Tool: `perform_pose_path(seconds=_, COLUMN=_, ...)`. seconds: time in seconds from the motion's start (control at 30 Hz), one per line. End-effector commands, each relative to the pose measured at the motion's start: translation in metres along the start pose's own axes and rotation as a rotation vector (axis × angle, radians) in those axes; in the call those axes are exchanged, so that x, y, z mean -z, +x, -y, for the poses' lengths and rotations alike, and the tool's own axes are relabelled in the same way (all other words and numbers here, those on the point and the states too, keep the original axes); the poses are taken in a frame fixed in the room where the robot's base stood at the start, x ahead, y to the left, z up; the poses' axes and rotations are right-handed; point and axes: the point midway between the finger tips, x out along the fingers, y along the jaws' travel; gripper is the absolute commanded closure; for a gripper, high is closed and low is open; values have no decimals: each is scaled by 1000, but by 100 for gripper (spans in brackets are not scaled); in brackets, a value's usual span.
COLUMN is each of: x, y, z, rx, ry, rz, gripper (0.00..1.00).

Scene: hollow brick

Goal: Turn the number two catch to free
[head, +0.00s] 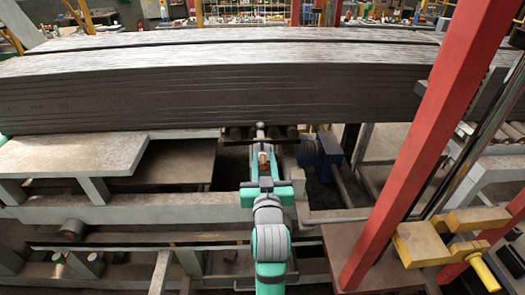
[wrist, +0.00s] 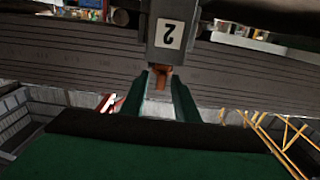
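The number two catch shows in the wrist view as a grey block with a white plate (wrist: 168,33) reading an upside-down "2". A small copper-brown lever (wrist: 161,77) sticks out of the block. My gripper (wrist: 162,85) has its two green fingers apart, one on each side of the lever, with narrow gaps showing. In the head view my gripper (head: 263,168) reaches toward the stack, and a copper-brown bit of the lever (head: 263,159) shows at its fingertips. The number plate is not visible in the head view. How far the fingers overlap the lever is hard to tell.
A wide stack of dark grey sheets (head: 200,92) spans the view behind the catch. A blue motor-like unit (head: 322,150) is close on the right. A red post (head: 430,140) and a yellow bracket (head: 440,240) stand further right. A pale bench (head: 75,153) is at left.

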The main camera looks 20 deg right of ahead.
Motion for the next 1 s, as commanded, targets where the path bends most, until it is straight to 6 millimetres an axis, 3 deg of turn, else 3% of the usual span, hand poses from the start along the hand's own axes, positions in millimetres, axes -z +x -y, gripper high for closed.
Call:
perform_pose_path(seconds=0.1, x=0, y=21, z=0, rx=0, ry=0, rz=0, gripper=72)
perform_pose_path(seconds=0.3, x=0, y=44, z=0, rx=0, ry=0, rz=-1, gripper=72)
perform_pose_path(seconds=0.73, x=0, y=52, z=-2, rx=-2, ry=0, rz=0, gripper=72)
perform_pose_path(seconds=0.87, x=0, y=52, z=-2, rx=-2, ry=0, rz=0, gripper=100)
perform_pose_path(seconds=1.0, x=0, y=52, z=-2, rx=-2, ry=0, rz=0, gripper=100)
